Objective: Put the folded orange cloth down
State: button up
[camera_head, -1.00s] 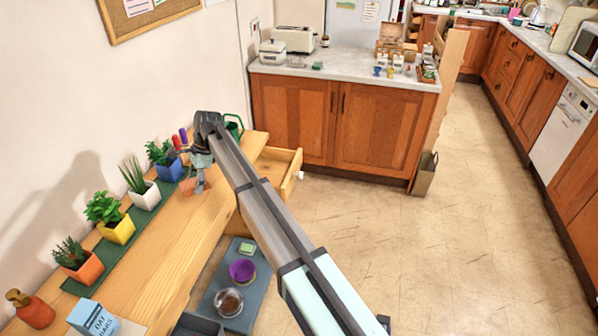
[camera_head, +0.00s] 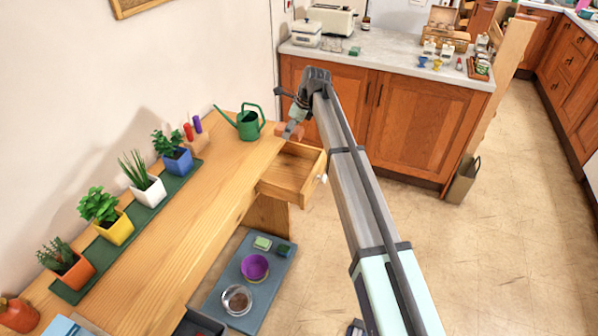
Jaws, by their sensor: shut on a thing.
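The folded orange cloth (camera_head: 289,131) is a small orange-brown shape at the far right end of the wooden bench (camera_head: 190,225). My gripper (camera_head: 292,122) is shut on it, and my gripper and arm hide part of it. The cloth appears at about the height of the bench top, beside the far corner above the open drawer (camera_head: 293,172). I cannot tell whether it touches the wood.
A green watering can (camera_head: 248,124) stands left of my gripper. Several potted plants (camera_head: 145,190) line a green mat along the wall. The middle of the bench is clear. Bowls (camera_head: 254,267) sit on a low blue-grey surface. A cabinet counter (camera_head: 390,67) stands behind.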

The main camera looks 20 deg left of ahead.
aim_at(289, 175)
notch_tip(289, 175, down, 20)
jog(key=p, duration=0.5)
jog(key=shift+r, duration=0.15)
jog(key=shift+f, duration=0.2)
jog(key=o, duration=1.3)
jog(key=shift+o, duration=0.2)
jog(key=shift+r, duration=0.1)
jog(key=b+v, duration=0.3)
jog(key=v, duration=0.9)
jog(key=shift+r, duration=0.2)
jog(key=shift+s, duration=0.1)
